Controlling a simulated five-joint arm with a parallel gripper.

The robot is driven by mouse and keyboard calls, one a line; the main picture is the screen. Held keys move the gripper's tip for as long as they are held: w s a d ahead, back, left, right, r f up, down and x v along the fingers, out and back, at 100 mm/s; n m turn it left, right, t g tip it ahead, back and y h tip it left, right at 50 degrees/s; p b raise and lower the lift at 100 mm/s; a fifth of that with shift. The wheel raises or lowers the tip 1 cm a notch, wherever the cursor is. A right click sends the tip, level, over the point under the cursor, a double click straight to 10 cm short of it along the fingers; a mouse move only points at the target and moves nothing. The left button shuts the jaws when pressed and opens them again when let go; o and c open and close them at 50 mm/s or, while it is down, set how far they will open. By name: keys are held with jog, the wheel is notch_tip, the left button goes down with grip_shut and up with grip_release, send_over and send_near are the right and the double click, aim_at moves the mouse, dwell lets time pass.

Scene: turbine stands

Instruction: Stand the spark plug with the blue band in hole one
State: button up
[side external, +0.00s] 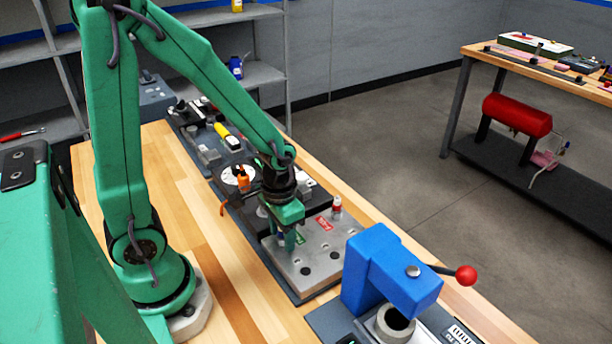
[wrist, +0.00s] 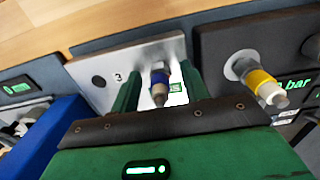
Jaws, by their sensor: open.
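The spark plug with the blue band (wrist: 160,80) shows in the wrist view between the two fingers of my gripper (wrist: 158,92). The fingers stand apart on either side of it, and I cannot tell whether either touches it. It appears to stand at the grey metal plate (wrist: 140,52); its lower end is hard to make out. A dark open hole (wrist: 99,82) lies beside a "3" mark. I cannot make out which hole is one.
A yellow-banded plug (wrist: 262,84) stands at a dark block in the wrist view. A red-banded plug (side external: 337,208) stands at the plate's far corner. A blue press (side external: 390,270) with a red-knobbed lever (side external: 465,275) is close by. Bare wood (side external: 240,285) lies left of the plate.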

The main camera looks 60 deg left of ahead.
grip_shut()
jog(key=shift+r, duration=0.7)
dwell(0.6)
jog(key=shift+r, duration=1.85)
jog(key=shift+w, duration=0.1)
jog(key=w+d+r, duration=0.3)
jog(key=w+d, duration=0.6)
jog(key=w, duration=0.5)
jog(key=shift+w, duration=0.2)
